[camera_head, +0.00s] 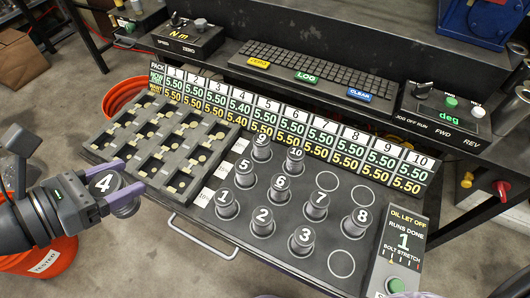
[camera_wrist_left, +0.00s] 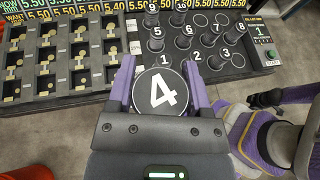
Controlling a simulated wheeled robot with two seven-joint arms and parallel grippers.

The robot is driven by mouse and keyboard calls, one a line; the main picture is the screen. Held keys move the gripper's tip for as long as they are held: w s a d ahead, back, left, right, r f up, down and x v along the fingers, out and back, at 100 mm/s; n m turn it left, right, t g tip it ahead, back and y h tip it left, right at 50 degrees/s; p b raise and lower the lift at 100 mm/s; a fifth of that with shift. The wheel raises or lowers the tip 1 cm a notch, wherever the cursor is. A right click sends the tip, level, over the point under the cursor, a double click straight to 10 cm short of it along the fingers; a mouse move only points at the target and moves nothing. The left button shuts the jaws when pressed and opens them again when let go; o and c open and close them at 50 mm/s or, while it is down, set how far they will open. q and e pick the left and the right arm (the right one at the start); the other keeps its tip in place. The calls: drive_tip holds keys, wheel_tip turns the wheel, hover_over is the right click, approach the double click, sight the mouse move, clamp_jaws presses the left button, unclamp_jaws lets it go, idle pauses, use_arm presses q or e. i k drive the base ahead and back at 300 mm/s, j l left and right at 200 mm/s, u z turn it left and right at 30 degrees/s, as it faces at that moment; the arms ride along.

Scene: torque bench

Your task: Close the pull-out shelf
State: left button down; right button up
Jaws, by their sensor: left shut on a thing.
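The pull-out shelf (camera_head: 196,222) is a dark tray that stands out from the bench, with a silver bar handle (camera_head: 203,242) along its front edge. Several numbered dark cylinders, such as 2 (camera_head: 262,222) and 8 (camera_head: 356,222), stand upright on it, and a few ring marks are empty. My left gripper (camera_head: 128,180) is shut on cylinder 4 (camera_head: 104,184), held off the shelf's front left. In the left wrist view, cylinder 4 (camera_wrist_left: 160,92) sits between the purple fingers. My right gripper is not in view; parts of my right arm show in the wrist view.
A slotted rack (camera_head: 160,150) lies at the shelf's left. A number board (camera_head: 290,125) stands behind. A button panel (camera_head: 400,250) is at the shelf's right. Orange buckets (camera_head: 122,95) stand on the floor at left. The floor before the handle looks clear.

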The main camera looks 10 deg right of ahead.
sight(336, 246)
drive_tip(key=k+l+u, duration=0.2)
drive_tip(key=l, duration=0.2)
drive_tip(key=l+u, duration=0.2)
drive_tip(key=l, duration=0.2)
drive_tip(key=k+l+u, duration=0.15)
drive_tip(key=l, duration=0.2)
drive_tip(key=k+l+u, duration=0.2)
drive_tip(key=l, duration=0.15)
drive_tip(key=l+u, duration=0.3)
drive_tip(key=l, duration=0.5)
